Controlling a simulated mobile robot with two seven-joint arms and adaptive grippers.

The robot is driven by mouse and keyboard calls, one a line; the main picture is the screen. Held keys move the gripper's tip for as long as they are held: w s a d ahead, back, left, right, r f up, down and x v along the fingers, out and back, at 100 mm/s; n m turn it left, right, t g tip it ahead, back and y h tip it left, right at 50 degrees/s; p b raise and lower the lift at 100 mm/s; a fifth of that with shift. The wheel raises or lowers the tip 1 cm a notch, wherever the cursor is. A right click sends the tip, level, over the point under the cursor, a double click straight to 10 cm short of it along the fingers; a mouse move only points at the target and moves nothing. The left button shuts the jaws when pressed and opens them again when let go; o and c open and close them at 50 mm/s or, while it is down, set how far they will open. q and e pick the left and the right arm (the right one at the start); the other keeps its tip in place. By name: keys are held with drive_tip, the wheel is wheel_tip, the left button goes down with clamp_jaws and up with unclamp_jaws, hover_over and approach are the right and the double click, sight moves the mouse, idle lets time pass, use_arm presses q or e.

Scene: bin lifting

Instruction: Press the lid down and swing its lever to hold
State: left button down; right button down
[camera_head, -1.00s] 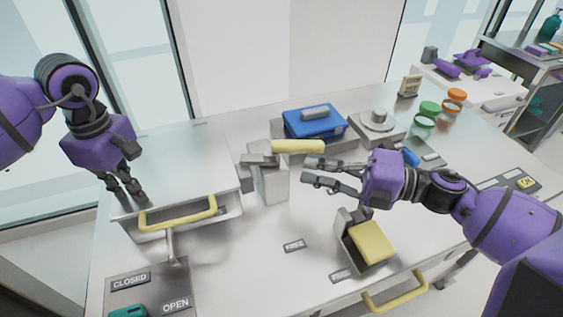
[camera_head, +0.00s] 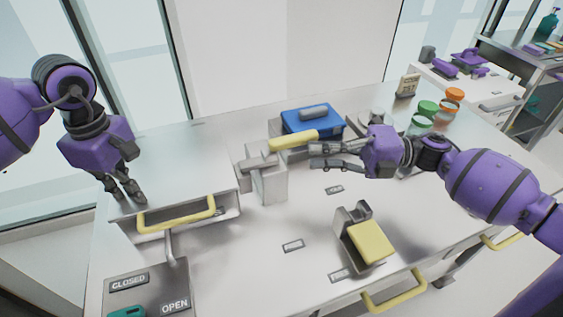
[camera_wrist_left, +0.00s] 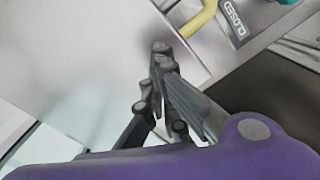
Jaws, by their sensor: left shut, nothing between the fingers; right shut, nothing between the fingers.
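The flat grey metal lid (camera_head: 175,165) is at the left of the bench. My left gripper (camera_head: 133,193) is shut and empty, its fingertips pointing down at the lid's front left part; it looks to touch the lid. The left wrist view shows these fingers (camera_wrist_left: 160,55) together over the grey surface. The lever (camera_head: 293,140), with a yellow grip, sits on a grey block (camera_head: 268,182) right of the lid. Its yellow end points right and slightly back. My right gripper (camera_head: 313,156) is shut and empty, just in front of the yellow grip; contact is unclear.
A yellow handle (camera_head: 178,215) is at the front under the lid. A blue box (camera_head: 312,120) and jars (camera_head: 428,112) stand behind the right arm. A grey block with a yellow pad (camera_head: 370,242) is at front right. A CLOSED/OPEN panel (camera_head: 150,290) is at front left.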

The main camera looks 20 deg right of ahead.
use_arm(q)
drive_tip(key=shift+s+f, duration=0.15)
drive_tip(key=shift+f, duration=0.15)
use_arm(e)
drive_tip(key=shift+f, duration=0.1)
drive_tip(key=s+a+v, duration=0.1)
drive_tip(key=s+v, duration=0.1)
drive_tip(key=v, duration=0.9)
drive_tip(key=shift+s+d, duration=0.3)
drive_tip(key=shift+s, duration=0.05)
